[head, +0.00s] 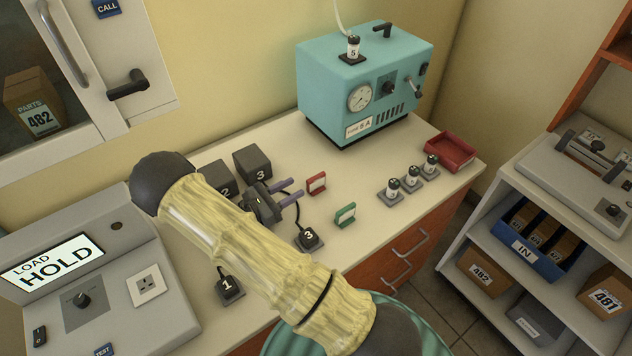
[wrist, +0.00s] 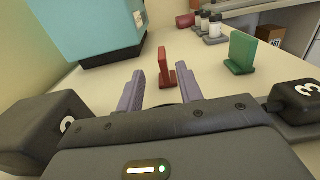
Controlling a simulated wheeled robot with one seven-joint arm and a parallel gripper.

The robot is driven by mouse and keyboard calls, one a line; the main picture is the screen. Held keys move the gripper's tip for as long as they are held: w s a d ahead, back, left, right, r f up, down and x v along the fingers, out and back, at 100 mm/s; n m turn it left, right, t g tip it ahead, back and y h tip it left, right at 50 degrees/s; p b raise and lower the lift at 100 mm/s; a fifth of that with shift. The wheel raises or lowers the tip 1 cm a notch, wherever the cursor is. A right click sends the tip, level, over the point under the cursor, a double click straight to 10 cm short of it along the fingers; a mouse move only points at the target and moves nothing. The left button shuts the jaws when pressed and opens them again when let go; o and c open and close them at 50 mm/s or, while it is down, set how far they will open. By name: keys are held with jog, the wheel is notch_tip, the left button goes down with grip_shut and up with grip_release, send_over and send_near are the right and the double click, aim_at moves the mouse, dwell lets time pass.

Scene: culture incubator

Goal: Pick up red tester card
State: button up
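The red tester card (head: 316,183) stands upright on a small base on the bench, in front of the teal machine. In the wrist view the red card (wrist: 165,62) is just beyond my fingertips, a little right of the middle between them. My gripper (head: 292,192) is open and empty, with its two purple fingers pointing at the card. A green card (head: 345,215) stands to the right of the red one.
A teal machine (head: 365,85) stands behind. Black blocks (head: 252,162) lie left of my gripper. A plug block marked 3 (head: 309,238) sits close by in front. Several small vials (head: 412,178) and a red tray (head: 450,152) stand to the right.

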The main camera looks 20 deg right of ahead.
aim_at(307, 182)
jog(key=shift+w+d, duration=0.15)
jog(key=shift+d, duration=0.55)
jog(key=shift+w+d, duration=0.1)
jog(key=shift+d, duration=0.6)
jog(key=shift+d+r+p, duration=0.1)
jog(key=shift+d+p, duration=0.4)
jog(key=d, duration=0.1)
jog(key=d+p, duration=0.1)
jog(key=d, duration=0.2)
jog(key=shift+w, duration=0.35)
grip_shut()
